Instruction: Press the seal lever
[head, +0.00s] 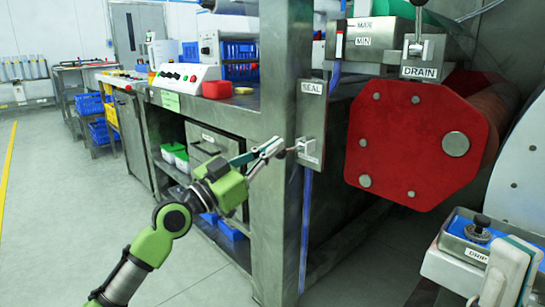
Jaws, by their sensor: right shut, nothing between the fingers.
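The SEAL plate (312,115) is a grey upright panel on the steel post, with its label at the top. The seal lever (303,147) is a small metal part low on this plate, sticking out to the left. My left gripper (280,147) is just left of the lever, its fingertips pointing at it. I cannot tell whether they touch, or how far apart the fingers are. My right gripper (510,275) is at the lower right, shut and empty, in front of the DRIP box (459,246).
A red drum end plate (410,140) stands right of the lever, below the DRAIN lever (415,48). The steel post (275,215) is behind my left gripper. A bench (235,108) with a control box and blue bins is at the left. Floor at far left is clear.

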